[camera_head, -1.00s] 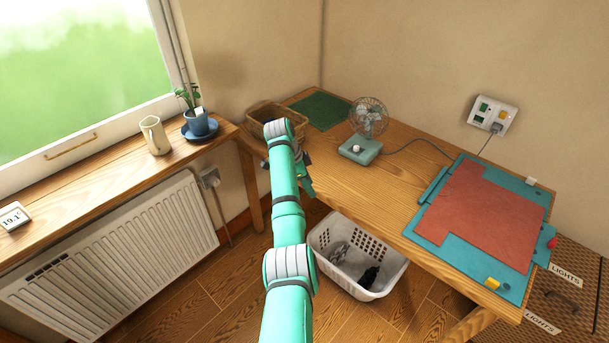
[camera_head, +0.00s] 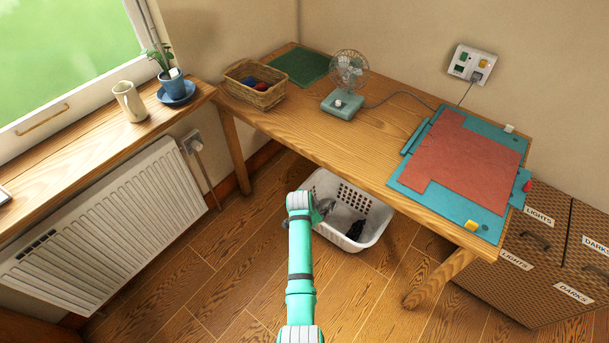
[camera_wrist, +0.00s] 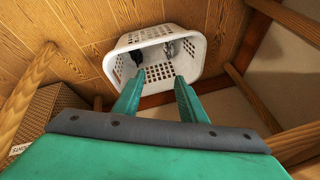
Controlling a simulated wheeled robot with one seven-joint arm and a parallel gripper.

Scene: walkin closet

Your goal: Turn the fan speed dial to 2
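A small teal desk fan (camera_head: 349,72) stands at the back of the wooden table, with a cable running right to the wall socket. Its pale round speed dial (camera_head: 338,103) sits on the front of the teal base (camera_head: 350,110); its setting is too small to read. In the wrist view my gripper (camera_wrist: 155,84) shows two teal fingers apart with nothing between them, pointing toward the white laundry basket under the table. In the head view my arm hangs low in front of the table, below the fan and apart from it, and the fingers are mostly hidden.
The white laundry basket (camera_head: 374,231) holds dark and grey items; it also shows in the wrist view (camera_wrist: 190,45). A wicker basket (camera_head: 256,96) and a teal-and-red mat (camera_head: 465,155) lie on the table (camera_head: 370,138). Wicker hampers (camera_head: 535,290) stand right, a radiator (camera_head: 110,235) left.

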